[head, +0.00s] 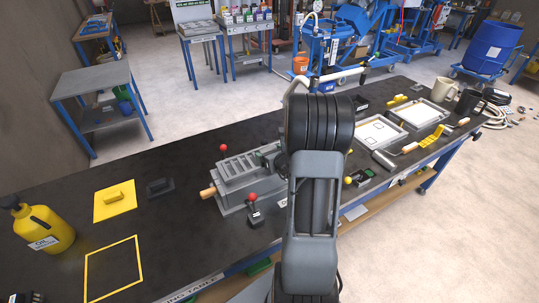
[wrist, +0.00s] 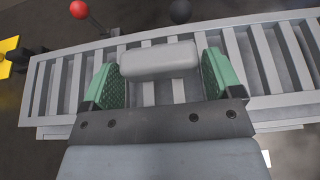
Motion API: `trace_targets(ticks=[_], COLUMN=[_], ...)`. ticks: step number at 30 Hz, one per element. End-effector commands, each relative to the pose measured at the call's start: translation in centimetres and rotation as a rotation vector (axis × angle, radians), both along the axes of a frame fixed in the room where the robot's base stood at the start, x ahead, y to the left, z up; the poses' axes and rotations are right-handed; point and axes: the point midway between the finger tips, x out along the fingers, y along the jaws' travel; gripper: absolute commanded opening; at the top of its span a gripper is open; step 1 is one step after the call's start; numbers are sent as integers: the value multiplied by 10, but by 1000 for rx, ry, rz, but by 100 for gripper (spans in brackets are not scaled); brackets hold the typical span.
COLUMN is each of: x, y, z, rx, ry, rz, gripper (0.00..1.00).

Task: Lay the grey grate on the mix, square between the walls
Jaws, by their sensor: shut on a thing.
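The grey grate (head: 240,172) is a long slatted piece at the top of a grey walled box (head: 234,201) on the dark bench. In the wrist view the grate (wrist: 270,65) spans nearly the full width, slightly tilted in the picture. Its pale grey grip bar (wrist: 158,58) lies between the green pads of my gripper (wrist: 160,80), which is shut on it. In the head view my arm hides the grate's right end and most of my gripper (head: 268,157). The mix is not visible. I cannot tell whether the grate rests on it or hangs just above.
A red-knobbed lever (head: 253,198) stands before the box, and a red ball (head: 224,148) shows behind it. A wooden handle (head: 208,192) sticks out left. A yellow plate (head: 115,201), dark block (head: 160,187) and oil bottle (head: 45,232) lie further left. Trays (head: 420,114) stand right.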

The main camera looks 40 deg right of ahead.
Motion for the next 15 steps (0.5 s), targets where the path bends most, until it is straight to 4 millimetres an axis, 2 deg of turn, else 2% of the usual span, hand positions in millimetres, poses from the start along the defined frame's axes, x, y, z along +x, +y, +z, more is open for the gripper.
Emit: trace_targets(ticks=[15], x=[0], y=[-1], z=[-10], rx=[-1], ry=[-3], rz=[-2], gripper=[36])
